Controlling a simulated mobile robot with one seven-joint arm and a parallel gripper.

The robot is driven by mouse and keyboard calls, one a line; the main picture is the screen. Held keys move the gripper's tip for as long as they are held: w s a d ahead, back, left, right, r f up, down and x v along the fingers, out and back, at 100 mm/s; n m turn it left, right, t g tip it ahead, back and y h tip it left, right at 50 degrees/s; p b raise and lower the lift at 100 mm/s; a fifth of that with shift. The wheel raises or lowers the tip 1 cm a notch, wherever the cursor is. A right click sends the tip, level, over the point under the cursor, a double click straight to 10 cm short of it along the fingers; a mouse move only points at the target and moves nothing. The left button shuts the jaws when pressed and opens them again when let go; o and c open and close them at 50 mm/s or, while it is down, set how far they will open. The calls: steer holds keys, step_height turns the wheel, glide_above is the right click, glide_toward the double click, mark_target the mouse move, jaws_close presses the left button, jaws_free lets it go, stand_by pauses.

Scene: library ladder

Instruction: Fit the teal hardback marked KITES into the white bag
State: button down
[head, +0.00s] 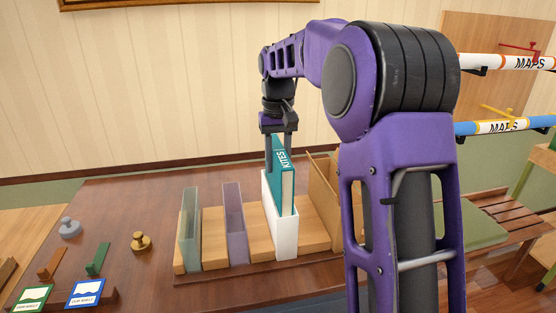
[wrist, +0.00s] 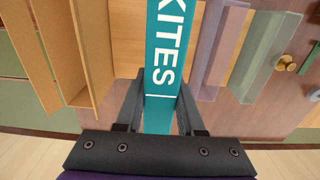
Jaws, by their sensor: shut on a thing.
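The teal hardback marked KITES (head: 286,165) stands roughly upright with its lower part inside the white bag (head: 285,240). Its upper part sticks out above the bag's rim. My gripper (head: 280,148) is shut on the top of the book, one finger on each side. In the wrist view, the teal spine (wrist: 165,50) with its white letters runs between the fingers of my gripper (wrist: 160,88). The white bag cannot be made out there, and how deep the book sits in it is hidden.
On a wooden rack left of the bag stand a purple translucent holder (head: 235,210) and a greenish glass-like one (head: 190,230). A tan holder (head: 322,188) stands close on the right, partly behind my arm. A brass weight (head: 141,242) and small stands lie on the table's left.

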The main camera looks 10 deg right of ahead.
steer(key=shift+f+b, duration=1.55)
steer(key=shift+f, duration=1.2)
steer(key=shift+c, duration=2.2)
jaws_free()
step_height(320, 180, up, 18)
steer(key=p, duration=0.4)
steer(key=shift+f, duration=0.25)
